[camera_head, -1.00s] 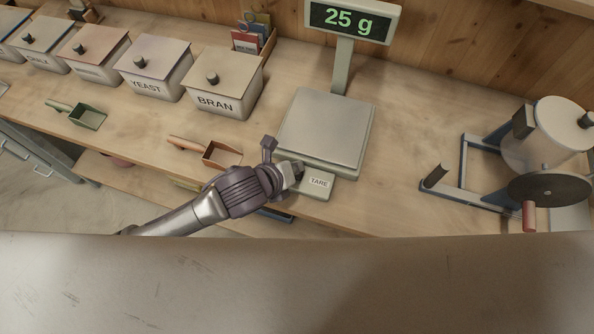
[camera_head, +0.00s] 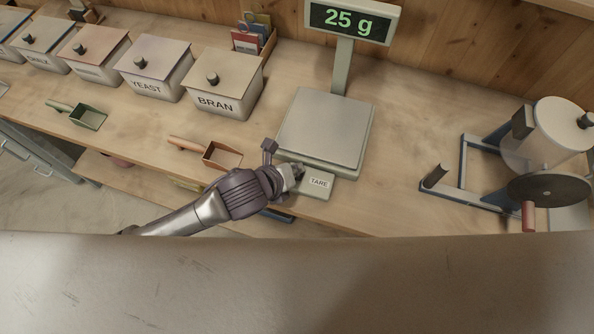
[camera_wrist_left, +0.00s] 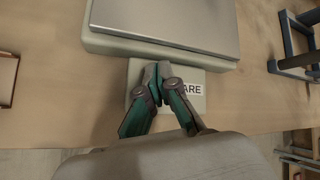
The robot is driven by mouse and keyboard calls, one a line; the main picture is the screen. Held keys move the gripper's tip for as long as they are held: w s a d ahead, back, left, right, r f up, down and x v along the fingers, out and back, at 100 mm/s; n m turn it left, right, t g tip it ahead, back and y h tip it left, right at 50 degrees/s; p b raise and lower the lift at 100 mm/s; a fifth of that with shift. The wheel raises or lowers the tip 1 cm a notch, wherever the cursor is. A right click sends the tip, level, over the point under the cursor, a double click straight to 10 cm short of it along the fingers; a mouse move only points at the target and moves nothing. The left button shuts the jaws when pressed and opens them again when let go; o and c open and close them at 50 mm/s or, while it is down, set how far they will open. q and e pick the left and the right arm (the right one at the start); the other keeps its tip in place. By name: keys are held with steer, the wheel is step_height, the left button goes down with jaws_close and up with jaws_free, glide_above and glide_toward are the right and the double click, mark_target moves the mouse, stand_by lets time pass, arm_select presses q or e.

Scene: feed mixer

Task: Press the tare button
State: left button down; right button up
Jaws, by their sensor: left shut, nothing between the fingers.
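The scale (camera_head: 326,128) stands on the bench with a bare platform, and its display (camera_head: 352,20) reads 25 g. A small panel labelled TARE (camera_head: 319,183) juts from the scale's front. My left gripper (camera_head: 298,171) is shut and empty, with its fingertips at the left part of this panel. In the left wrist view the closed fingertips (camera_wrist_left: 158,72) are over the panel (camera_wrist_left: 192,104), left of the label, and partly cover its first letter. The button itself is hidden by the fingers, and I cannot tell whether they touch it. My right gripper is not seen.
A scoop (camera_head: 222,156) with a wooden handle lies left of the scale, close to my left arm. A bin labelled BRAN (camera_head: 226,80) and other bins stand behind. A crank device (camera_head: 545,150) stands at the right. The bench between it and the scale is clear.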

arm_select(q)
steer(key=shift+f, duration=0.45)
stand_by(0.7)
steer(key=shift+r, duration=0.1)
steer(key=shift+r+p, duration=0.8)
steer(key=shift+p, duration=0.3)
step_height(320, 180, up, 5)
steer(key=p, duration=0.6)
stand_by(0.6)
